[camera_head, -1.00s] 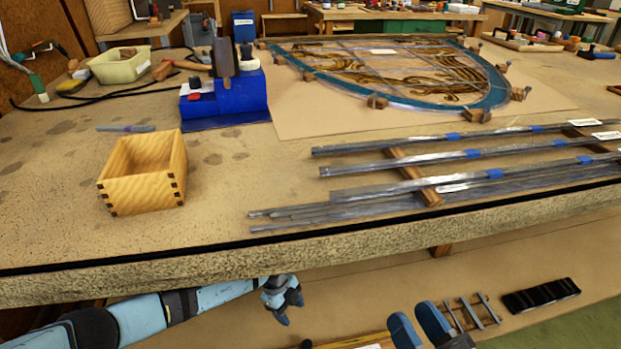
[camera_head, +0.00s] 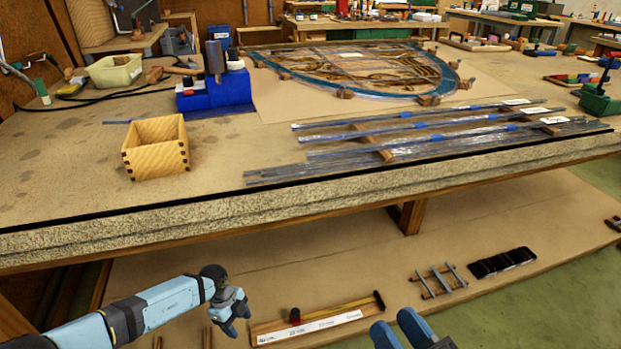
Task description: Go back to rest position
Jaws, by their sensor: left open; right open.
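My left gripper (camera_head: 237,318) is at the lower left, its arm coming in from the left. It is in front of and below the workbench edge, over the lower shelf, with nothing seen in it. My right gripper (camera_head: 397,330) shows at the bottom edge, its two blue fingers apart and empty, the rest cut off by the frame. Neither gripper touches anything that I can see.
The workbench (camera_head: 60,190) holds an open wooden box (camera_head: 155,158), a blue block stand (camera_head: 213,97), lead strips (camera_head: 420,138) and the leaded panel (camera_head: 350,70).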

